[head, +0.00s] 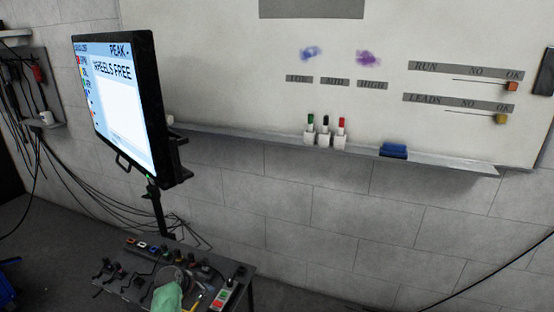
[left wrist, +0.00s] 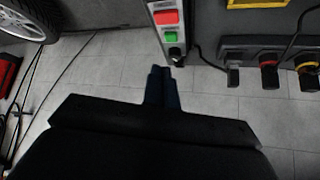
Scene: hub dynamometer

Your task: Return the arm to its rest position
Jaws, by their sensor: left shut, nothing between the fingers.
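My left gripper (left wrist: 161,76) shows in the left wrist view as a dark body with its two fingers together, shut and empty. Its tips point towards a grey switch box (left wrist: 171,30) with a red and a green button, and appear just short of it in the picture; the gap in depth cannot be told. In the head view I cannot make out the left gripper clearly. My right gripper is in neither view.
In the head view a small bench (head: 247,270) carries plugs, a green cloth (head: 168,297) and the button box (head: 223,295). A monitor (head: 125,105) reading "WHEELS FREE" stands behind it. The left wrist view shows a wheel (left wrist: 22,20), cables and a socket strip (left wrist: 250,55).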

